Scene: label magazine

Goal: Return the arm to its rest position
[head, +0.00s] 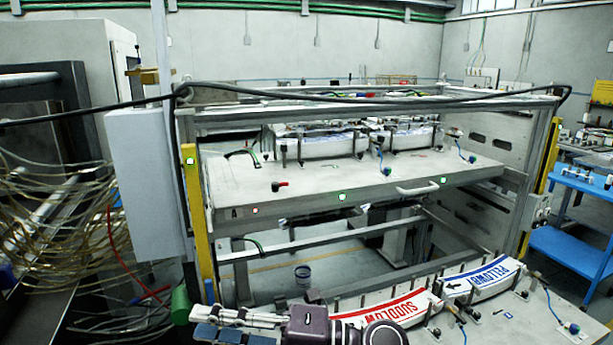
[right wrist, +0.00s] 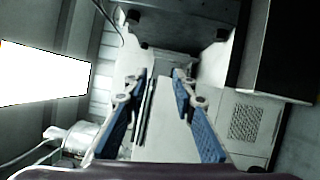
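My right gripper (head: 203,322) is at the bottom of the head view, in front of the label magazine, with its fingers pointing left. In the right wrist view its two blue-padded fingers (right wrist: 160,76) stand apart, with a pale surface behind the gap. I see nothing clearly gripped. My left gripper is not in view. The magazine's lower shelf (head: 500,312) is partly hidden by my right arm. It carries a red-lettered label stack (head: 390,309) and a blue-lettered label stack (head: 484,278).
The upper shelf (head: 250,185) with a handle and more label stacks is above and beyond the gripper. A yellow post (head: 197,225) and a grey cabinet (head: 147,185) stand at left, near many hanging tubes (head: 60,205). A blue cart (head: 570,248) is at right.

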